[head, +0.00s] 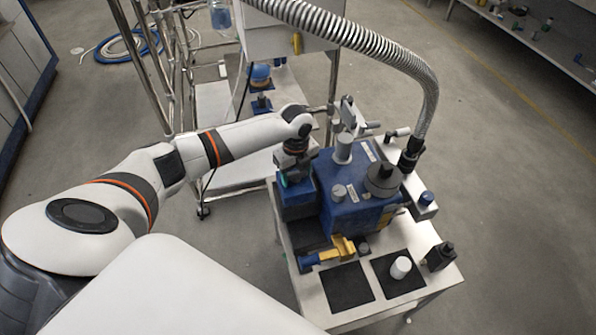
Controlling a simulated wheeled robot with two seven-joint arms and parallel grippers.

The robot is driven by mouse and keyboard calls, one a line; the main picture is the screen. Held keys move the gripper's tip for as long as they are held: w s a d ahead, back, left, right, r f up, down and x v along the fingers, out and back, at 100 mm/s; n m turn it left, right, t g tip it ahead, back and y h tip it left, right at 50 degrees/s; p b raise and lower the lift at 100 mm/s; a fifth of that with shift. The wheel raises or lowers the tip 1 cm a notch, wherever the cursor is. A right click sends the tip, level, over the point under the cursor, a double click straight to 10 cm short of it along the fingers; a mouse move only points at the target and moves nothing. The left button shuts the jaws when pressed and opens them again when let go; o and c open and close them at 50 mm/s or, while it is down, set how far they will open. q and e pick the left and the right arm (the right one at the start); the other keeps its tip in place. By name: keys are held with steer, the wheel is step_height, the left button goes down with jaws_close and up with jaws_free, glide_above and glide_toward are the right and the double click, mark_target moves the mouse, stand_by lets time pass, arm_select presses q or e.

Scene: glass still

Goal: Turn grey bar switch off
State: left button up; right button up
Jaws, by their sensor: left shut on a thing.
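The blue vacuum pump (350,190) stands on a small metal cart, with grey fittings on its top. My left arm reaches in from the left and points down at the smaller blue box (296,208) at the pump's left end. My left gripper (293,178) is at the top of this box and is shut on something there. The gripper and wrist cover the spot, so the grey bar switch cannot be made out; its place under the gripper fits what is gripped. Its setting cannot be read. My right gripper is not in view.
A ribbed metal hose (365,40) arches over to the pump's right side. A yellow valve (342,248), black pads (347,287), a white cylinder (400,267) and a black block (438,256) are on the cart's front (453,275). A metal frame stands behind my arm.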

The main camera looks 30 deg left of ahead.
arm_select(q)
steer(key=shift+r+p, duration=0.15)
steer(key=shift+p, duration=0.15)
steer(key=n+p, duration=0.5)
steer(key=n, duration=0.1)
steer(key=shift+s+r, duration=0.1)
steer(key=shift+n+p, duration=0.7)
steer(key=shift+n, duration=0.5)
steer(key=shift+f+n, duration=0.3)
